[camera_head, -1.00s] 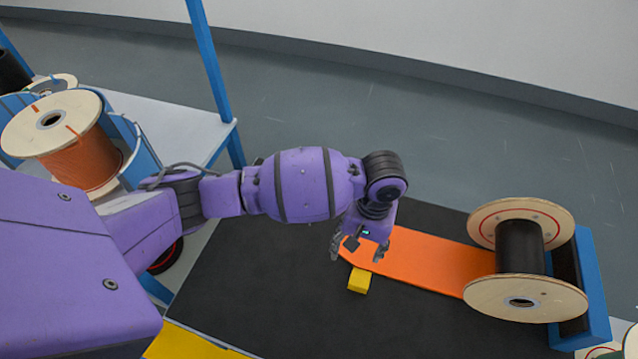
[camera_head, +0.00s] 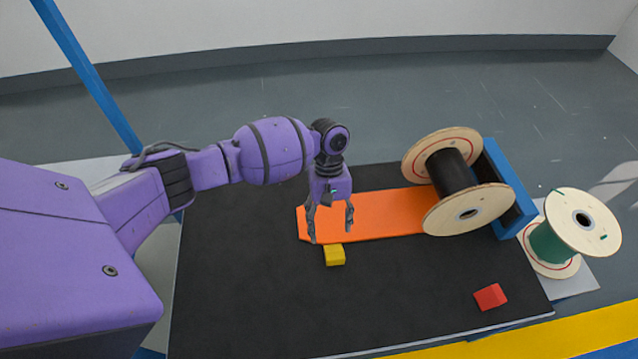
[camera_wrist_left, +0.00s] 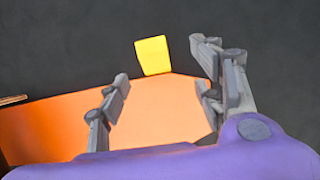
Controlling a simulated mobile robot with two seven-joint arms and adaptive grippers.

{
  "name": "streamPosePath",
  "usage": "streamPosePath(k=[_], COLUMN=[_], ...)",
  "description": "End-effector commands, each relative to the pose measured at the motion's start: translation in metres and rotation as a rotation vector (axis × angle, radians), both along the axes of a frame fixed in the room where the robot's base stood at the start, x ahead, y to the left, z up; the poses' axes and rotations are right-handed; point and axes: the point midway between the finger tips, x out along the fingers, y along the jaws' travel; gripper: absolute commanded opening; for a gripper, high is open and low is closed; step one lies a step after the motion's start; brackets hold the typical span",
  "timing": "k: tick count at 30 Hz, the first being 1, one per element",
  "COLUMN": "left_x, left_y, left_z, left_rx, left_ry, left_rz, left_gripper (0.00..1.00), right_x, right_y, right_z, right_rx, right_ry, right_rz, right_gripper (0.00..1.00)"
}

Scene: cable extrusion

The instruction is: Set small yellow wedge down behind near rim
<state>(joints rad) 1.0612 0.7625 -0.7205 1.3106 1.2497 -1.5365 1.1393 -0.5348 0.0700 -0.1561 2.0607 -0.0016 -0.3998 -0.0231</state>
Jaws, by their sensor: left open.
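The small yellow wedge (camera_head: 335,255) lies on the black mat at the near edge of the orange board (camera_head: 385,214). In the left wrist view the wedge (camera_wrist_left: 153,56) shows beyond the fingers, by the board's edge. My left gripper (camera_head: 331,237) points down over the board's left end, just behind the wedge. Its fingers are apart with nothing between them. The reel with the black core (camera_head: 450,174) lies on its side at the board's right end. Its near rim (camera_head: 440,216) is a pale wooden disc. My right gripper is not in view.
A red block (camera_head: 490,297) lies at the mat's near right. A blue stand (camera_head: 513,190) is right of the reel, and a green-cored reel (camera_head: 556,243) stands farther right. The black mat (camera_head: 250,290) is clear at the near left.

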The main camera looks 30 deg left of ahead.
Motion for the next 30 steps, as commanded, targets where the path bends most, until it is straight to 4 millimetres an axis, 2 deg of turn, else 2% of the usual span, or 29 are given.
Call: streamPosePath(k=[5,13,19,28,30], left_x=[0.001,-0.011,-0.021,-0.022,-0.022], left_y=[-0.007,-0.017,-0.024,-0.026,-0.026], left_z=[-0.009,-0.039,-0.064,-0.069,-0.069], left_rx=[-0.020,-0.019,-0.020,-0.019,-0.019], left_ry=[-0.005,-0.004,-0.005,-0.006,-0.006], left_rz=[0.010,0.008,0.009,0.009,0.009], left_gripper=[0.61,0.61,0.61,0.61,0.54], right_x=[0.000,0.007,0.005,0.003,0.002], right_y=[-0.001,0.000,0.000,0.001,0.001], right_z=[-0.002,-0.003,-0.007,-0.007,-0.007], right_rx=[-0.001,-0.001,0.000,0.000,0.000], right_ry=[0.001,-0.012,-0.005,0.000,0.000], right_rz=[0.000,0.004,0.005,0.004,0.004], right_gripper=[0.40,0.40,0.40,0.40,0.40])
